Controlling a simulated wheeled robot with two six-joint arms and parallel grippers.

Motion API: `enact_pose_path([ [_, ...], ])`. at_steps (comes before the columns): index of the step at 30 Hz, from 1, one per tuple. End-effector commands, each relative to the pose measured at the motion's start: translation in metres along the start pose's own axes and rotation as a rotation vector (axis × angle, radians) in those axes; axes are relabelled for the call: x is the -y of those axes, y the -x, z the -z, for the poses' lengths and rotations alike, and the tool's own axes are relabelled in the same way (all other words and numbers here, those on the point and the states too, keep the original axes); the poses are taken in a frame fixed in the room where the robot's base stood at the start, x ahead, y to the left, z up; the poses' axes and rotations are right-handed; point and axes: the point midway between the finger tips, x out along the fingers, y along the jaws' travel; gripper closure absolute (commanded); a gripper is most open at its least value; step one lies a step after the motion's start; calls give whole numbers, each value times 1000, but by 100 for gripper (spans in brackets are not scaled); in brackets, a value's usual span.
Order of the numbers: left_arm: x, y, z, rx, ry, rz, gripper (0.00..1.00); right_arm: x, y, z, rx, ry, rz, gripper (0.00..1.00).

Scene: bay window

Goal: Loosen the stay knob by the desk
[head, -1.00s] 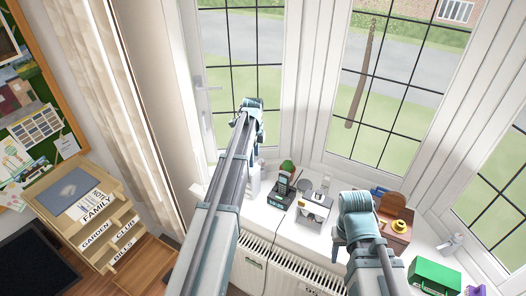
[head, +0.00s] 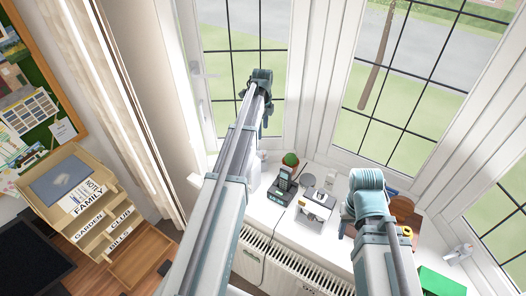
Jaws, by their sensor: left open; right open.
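I cannot clearly pick out the stay knob by the desk; my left arm covers part of the left window's lower frame. A pale fitting (head: 254,169) shows just beside that arm at the sill, too small to identify. The desk (head: 146,262) is at the lower left. My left gripper (head: 262,98) is open and empty, in front of the left window pane. My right gripper (head: 347,217) is open over the sill at the centre right, its fingers mostly hidden behind its own body.
A white window handle (head: 206,73) is on the left frame. The sill holds a phone (head: 283,187), a white machine (head: 314,207), a potted cactus (head: 290,159) and a green box (head: 440,283). A radiator (head: 282,262) is below. A wooden letter rack (head: 62,207) stands on the desk.

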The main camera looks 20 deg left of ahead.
Motion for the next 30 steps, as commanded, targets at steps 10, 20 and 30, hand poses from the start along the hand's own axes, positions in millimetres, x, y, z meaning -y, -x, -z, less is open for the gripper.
enact_pose_path([
  [10,0,-40,0,0,0,0,28,4,-40,3,-2,0,0,50],
  [20,0,-86,0,0,0,0,28,8,-86,6,-3,-2,-1,50],
  [30,0,-128,0,0,0,0,28,12,-128,9,-3,8,-3,50],
])
